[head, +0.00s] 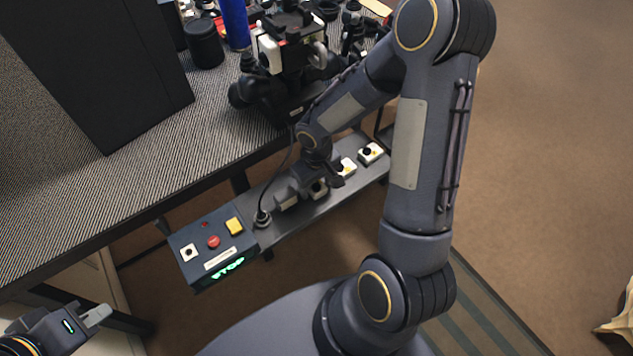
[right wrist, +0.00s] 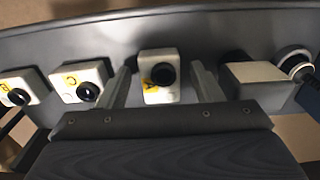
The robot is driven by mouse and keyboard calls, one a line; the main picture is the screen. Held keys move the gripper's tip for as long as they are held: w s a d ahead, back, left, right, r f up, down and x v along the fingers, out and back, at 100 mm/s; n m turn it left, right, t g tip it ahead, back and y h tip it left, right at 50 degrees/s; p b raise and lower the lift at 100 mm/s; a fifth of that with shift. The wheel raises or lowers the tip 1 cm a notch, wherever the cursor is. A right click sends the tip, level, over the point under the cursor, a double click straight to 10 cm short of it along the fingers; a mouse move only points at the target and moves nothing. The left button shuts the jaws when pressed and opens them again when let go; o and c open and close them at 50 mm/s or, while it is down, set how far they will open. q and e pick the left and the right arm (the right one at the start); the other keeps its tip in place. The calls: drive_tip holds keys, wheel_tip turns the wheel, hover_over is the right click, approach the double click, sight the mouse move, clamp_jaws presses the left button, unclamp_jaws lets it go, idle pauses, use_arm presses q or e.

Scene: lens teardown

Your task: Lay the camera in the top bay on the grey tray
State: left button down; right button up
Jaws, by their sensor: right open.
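Several small white cameras with dark lenses sit in a row on a long grey strip (head: 285,228) along the table's front. In the right wrist view, one marked A (right wrist: 160,90) stands between my right gripper's fingers (right wrist: 163,84), with gaps at both sides. The cameras marked C (right wrist: 84,83) and B (right wrist: 20,92) stand to its left. In the head view my right gripper (head: 318,181) is low over the strip, open and empty. My left gripper (head: 92,318) is at the lower left, away from the strip; its finger gap is unclear. I cannot identify a top bay.
A control box (head: 205,246) with buttons and a green STOP display is at the strip's left end. A round knob (head: 262,218) and a white block (right wrist: 258,82) are on the strip. A dark device (head: 285,95) with white parts, black canister (head: 204,45) and blue cylinder (head: 235,22) stand on the table.

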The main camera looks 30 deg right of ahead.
sight(316, 184)
wheel_tip(316, 184, up, 12)
drive_tip(key=p, duration=0.2)
drive_tip(key=s+a+r+m+t+y, duration=0.2)
drive_tip(key=s+a+r+t+y, duration=0.1)
drive_tip(key=s+r, duration=1)
drive_tip(key=s+a+t, duration=0.1)
drive_tip(key=s+t, duration=0.1)
drive_tip(key=shift+s+m+t+y, duration=0.15)
drive_tip(key=shift+m+t+y, duration=0.15)
drive_tip(key=shift+y, duration=0.1)
wheel_tip(316, 184, up, 9)
drive_tip(key=p, duration=0.9)
drive_tip(key=shift+r+p, duration=0.2)
drive_tip(key=shift+p, duration=0.15)
